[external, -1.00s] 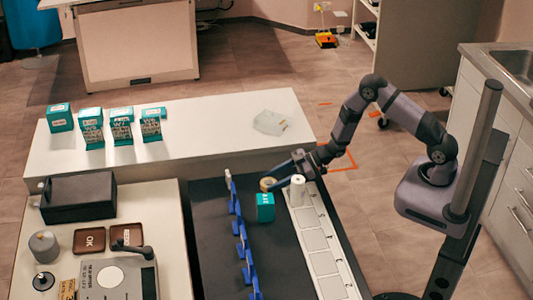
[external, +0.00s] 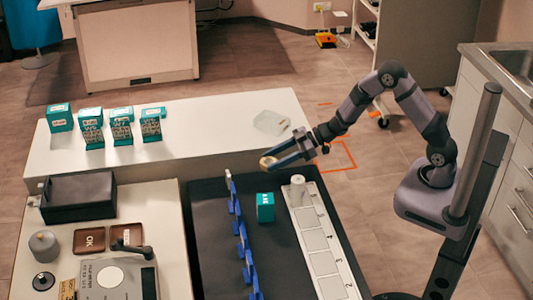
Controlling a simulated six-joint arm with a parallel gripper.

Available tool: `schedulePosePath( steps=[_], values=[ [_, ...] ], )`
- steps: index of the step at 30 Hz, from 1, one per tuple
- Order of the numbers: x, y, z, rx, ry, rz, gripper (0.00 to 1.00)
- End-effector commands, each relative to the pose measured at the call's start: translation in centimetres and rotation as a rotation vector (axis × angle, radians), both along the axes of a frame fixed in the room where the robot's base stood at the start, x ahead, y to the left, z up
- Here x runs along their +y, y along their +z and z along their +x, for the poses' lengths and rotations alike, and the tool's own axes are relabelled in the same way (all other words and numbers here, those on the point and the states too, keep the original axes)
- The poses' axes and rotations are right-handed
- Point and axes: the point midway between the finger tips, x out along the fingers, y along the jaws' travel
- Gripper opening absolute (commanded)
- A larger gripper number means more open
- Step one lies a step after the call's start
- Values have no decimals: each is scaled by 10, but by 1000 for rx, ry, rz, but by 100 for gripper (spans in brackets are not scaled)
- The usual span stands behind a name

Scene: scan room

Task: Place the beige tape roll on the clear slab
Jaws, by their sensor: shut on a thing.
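The beige tape roll (external: 267,163) is held at the tips of my gripper (external: 275,161), which is shut on it. The roll is up in the air, and in the picture it shows over the front edge of the white table. The clear slab (external: 271,122) lies on the white table near its right end, above and just behind the gripper in the picture. The slab is see-through and pale, and nothing shows on top of it.
A teal box (external: 265,207) and blue dividers (external: 240,232) stand on the dark surface (external: 285,265). A white roll (external: 297,190) stands on the numbered strip (external: 325,262). Several teal boxes (external: 92,128) stand at the left of the white table (external: 200,145); its middle is clear.

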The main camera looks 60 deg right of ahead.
Motion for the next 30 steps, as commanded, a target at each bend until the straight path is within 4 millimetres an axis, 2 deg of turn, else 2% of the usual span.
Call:
schedulePosePath(
  steps=[5, 8, 11, 19, 22, 27, 30],
  values=[
    [-7, 5, 2, -1, -13, 0, 26],
    [-21, 16, 8, -3, -39, 0, 26],
    [-40, 34, 17, -7, -74, -1, 26],
    [-103, 114, 65, -12, -187, -3, 26],
    [-127, 138, 83, -10, -244, -3, 26],
    [-164, 161, 112, -6, -391, -2, 26],
    [-181, 156, 117, 1, -477, 1, 26]
  ],
)
